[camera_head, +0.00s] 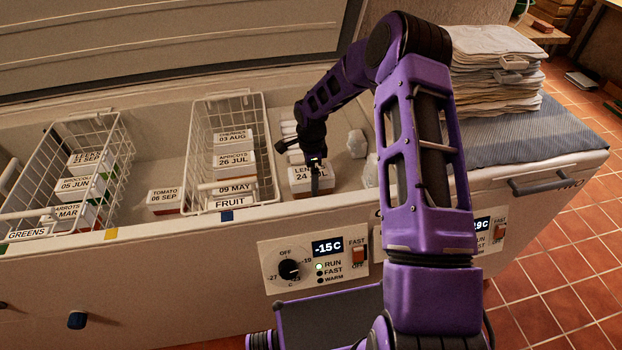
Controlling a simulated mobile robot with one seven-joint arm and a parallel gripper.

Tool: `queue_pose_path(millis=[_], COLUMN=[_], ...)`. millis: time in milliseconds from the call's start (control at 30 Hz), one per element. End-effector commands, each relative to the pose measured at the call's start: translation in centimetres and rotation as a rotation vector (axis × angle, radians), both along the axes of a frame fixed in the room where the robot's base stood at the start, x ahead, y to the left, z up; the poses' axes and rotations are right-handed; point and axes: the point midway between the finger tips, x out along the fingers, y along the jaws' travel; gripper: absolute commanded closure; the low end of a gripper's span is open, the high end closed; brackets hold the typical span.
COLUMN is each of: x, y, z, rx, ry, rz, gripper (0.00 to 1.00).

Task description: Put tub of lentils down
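A white tub (302,174) with a label reading "LEN" and "24", the rest covered, sits low inside the open chest freezer, right of the fruit basket. A reddish band shows along its lower edge. My gripper (315,178) points down at this tub from above. One dark finger crosses the front of the label; the other finger is hidden, so I cannot tell whether the fingers press on the tub. Whether the tub rests on the freezer floor or hangs slightly above it is also unclear.
The wire fruit basket (264,134) holds several labelled tubs. A tomato tub (165,201) stands between it and the greens basket (119,124). Pale lumps (357,144) lie right of my gripper. The freezer's front wall (190,270) is near. Folded cloths (490,75) lie on the right lid.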

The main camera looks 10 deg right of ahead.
Motion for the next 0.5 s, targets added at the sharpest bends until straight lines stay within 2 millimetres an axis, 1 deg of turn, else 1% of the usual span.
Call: queue_pose_path(millis=[33,300,400,500], x=[0.1,0.1,0.1,0.0], y=[0.0,0.0,0.0,0.0], z=[1.2,7.1,8.8,10.0], rx=[-0.002,-0.002,-0.001,-0.001], ry=[-0.005,-0.004,-0.004,-0.002], rz=[0.001,0.001,0.000,0.002], gripper=[0.00,0.00,0.00,0.00])
